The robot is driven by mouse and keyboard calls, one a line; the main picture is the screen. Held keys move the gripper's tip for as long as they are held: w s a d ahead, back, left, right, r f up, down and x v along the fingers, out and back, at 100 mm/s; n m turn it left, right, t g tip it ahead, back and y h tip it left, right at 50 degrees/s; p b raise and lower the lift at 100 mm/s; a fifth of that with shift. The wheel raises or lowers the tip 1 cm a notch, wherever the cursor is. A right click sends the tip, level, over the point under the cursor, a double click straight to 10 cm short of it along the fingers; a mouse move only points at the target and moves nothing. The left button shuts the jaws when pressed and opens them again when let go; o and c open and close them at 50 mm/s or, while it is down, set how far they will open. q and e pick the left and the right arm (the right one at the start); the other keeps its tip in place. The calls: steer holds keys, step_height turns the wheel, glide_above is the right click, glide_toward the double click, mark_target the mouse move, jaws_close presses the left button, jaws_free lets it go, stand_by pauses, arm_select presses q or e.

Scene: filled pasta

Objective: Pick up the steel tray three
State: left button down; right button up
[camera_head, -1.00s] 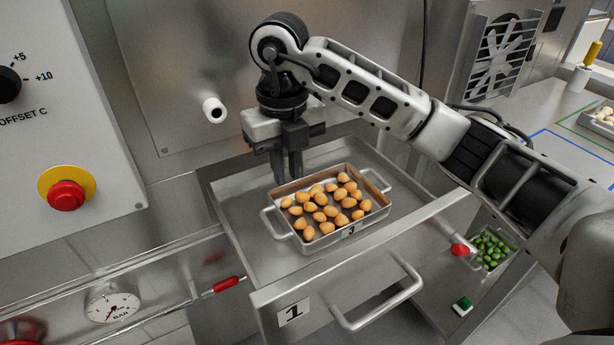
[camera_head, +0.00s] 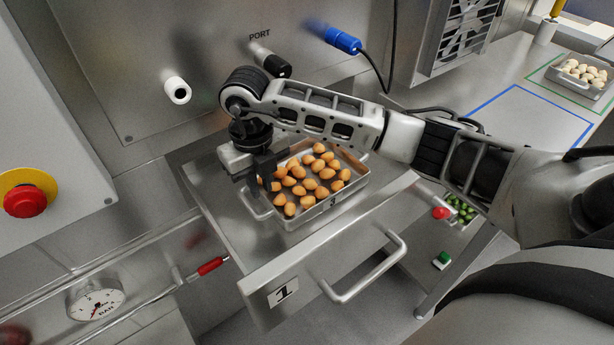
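The steel tray three (camera_head: 338,203) sits in the open drawer marked 1 (camera_head: 262,303). My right gripper (camera_head: 262,187) points down at the tray's left end, close to that handle. Its dark fingers overlap the tray's back left corner in the picture. I cannot tell whether they touch the handle or how far apart they are. My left gripper is not in view.
The drawer's bar handle (camera_head: 368,275) juts out in front. A lower tray of green pieces (camera_head: 461,208) is right of the drawer. A tray of pale pieces (camera_head: 584,76) stands on the counter at the far right, beside a blue outlined area (camera_head: 530,115).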

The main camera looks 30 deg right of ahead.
mark_target(262, 195)
steer(key=shift+w+f, duration=0.1)
steer(key=shift+f, duration=1.85)
jaws_close()
steer(key=shift+d+r, duration=0.1)
steer(key=shift+r, duration=0.1)
